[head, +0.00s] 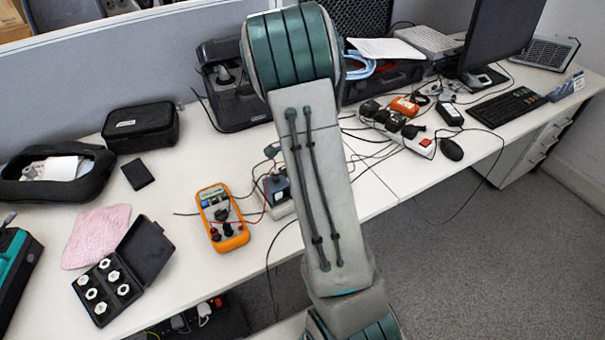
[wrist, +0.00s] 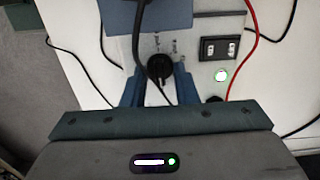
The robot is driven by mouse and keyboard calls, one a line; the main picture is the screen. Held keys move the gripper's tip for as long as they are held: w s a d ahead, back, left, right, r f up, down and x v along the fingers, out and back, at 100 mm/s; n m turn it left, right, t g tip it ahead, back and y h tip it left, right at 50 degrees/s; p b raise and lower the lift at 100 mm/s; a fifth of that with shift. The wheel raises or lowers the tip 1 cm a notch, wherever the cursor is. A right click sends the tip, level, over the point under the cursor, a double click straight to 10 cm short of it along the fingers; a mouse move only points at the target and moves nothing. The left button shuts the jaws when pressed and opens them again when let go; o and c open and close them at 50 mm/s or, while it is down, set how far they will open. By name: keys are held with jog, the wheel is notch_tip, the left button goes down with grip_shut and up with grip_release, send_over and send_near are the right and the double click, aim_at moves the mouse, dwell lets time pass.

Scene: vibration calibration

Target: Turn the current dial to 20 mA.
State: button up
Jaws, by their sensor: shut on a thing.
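A small instrument box (head: 279,208) stands on the desk, mostly hidden behind my arm in the head view. In the wrist view its pale front panel (wrist: 190,50) carries a black round dial (wrist: 159,67) with small markings above it, too small to read. My gripper (wrist: 159,78) is shut on the dial, with one blue finger on each side. My gripper does not show clearly in the head view. The dial's setting cannot be read.
An orange multimeter (head: 222,217) lies left of the box, with red and black leads running across the desk. An open black case (head: 124,270) of white pieces is further left. In the wrist view a black cable (wrist: 137,40) hangs close to the dial.

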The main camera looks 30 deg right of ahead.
dwell(0.4)
jog(key=o, duration=1)
notch_tip(320, 180, up, 14)
jog(key=shift+p, duration=0.35)
jog(key=shift+f, duration=0.1)
jog(key=s+a+r+n+t, duration=0.1)
jog(key=s+a+r+n, duration=0.2)
jog(key=s+a+n, duration=0.4)
jog(key=s+a+r+n+t, duration=0.1)
jog(key=s+a+r+n, duration=0.3)
jog(key=s+n, duration=0.5)
jog(key=s+a, duration=0.2)
jog(key=s, duration=0.1)
jog(key=shift+s+a+n+t+p, duration=0.2)
jog(key=shift+a+n+t+p, duration=0.2)
